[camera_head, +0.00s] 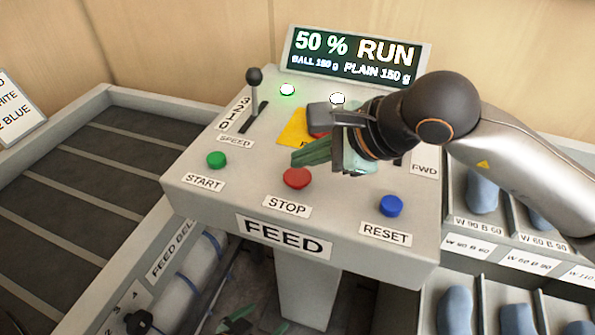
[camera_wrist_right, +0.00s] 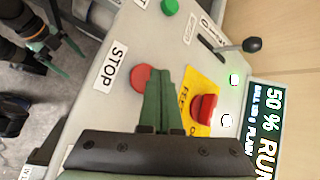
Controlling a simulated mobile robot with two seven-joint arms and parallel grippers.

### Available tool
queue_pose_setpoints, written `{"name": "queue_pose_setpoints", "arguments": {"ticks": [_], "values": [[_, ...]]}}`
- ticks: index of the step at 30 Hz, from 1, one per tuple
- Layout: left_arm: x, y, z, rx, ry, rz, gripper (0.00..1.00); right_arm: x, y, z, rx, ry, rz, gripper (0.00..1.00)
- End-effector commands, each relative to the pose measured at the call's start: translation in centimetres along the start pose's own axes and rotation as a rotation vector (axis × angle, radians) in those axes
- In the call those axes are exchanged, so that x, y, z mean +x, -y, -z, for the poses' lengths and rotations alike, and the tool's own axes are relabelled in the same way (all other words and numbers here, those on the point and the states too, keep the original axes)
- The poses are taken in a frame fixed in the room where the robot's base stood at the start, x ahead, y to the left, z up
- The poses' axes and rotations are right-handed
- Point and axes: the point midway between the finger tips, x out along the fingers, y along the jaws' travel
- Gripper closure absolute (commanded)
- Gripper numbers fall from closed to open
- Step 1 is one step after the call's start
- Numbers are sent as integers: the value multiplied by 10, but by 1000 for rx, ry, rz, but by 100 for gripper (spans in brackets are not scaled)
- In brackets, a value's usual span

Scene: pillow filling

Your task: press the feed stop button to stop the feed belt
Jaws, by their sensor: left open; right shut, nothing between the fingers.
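The red stop button (camera_head: 297,178) sits above the STOP label (camera_head: 287,206) on the grey feed console. It also shows in the right wrist view (camera_wrist_right: 140,78), partly hidden by my fingers. My right gripper (camera_head: 300,155) is shut and empty, its green fingertips just above and behind the button in the head view. In the right wrist view the closed fingers (camera_wrist_right: 163,85) are beside the button; I cannot tell whether they touch it. The display (camera_head: 355,55) reads "50 % RUN". My left gripper (camera_head: 258,326) is open, low at the bottom edge.
A green start button (camera_head: 217,159), a blue reset button (camera_head: 391,206) and a speed lever (camera_head: 254,92) share the console. A yellow plate (camera_wrist_right: 190,80) carries a larger red knob (camera_wrist_right: 204,107) near my right fingers. Bins with blue-grey items (camera_head: 483,192) stand at right, a dark slatted belt (camera_head: 90,180) at left.

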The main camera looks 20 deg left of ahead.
Motion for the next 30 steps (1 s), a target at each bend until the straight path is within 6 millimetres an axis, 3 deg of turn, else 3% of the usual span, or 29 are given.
{"name": "queue_pose_setpoints", "arguments": {"ticks": [16, 30], "values": [[12, 0, -14, 0, 4, -1, 1, 7, -5, 5, 0, 0, 0, 100], [12, 2, -15, 0, 5, 1, 1, 7, -5, 5, 0, 0, 0, 100]]}}
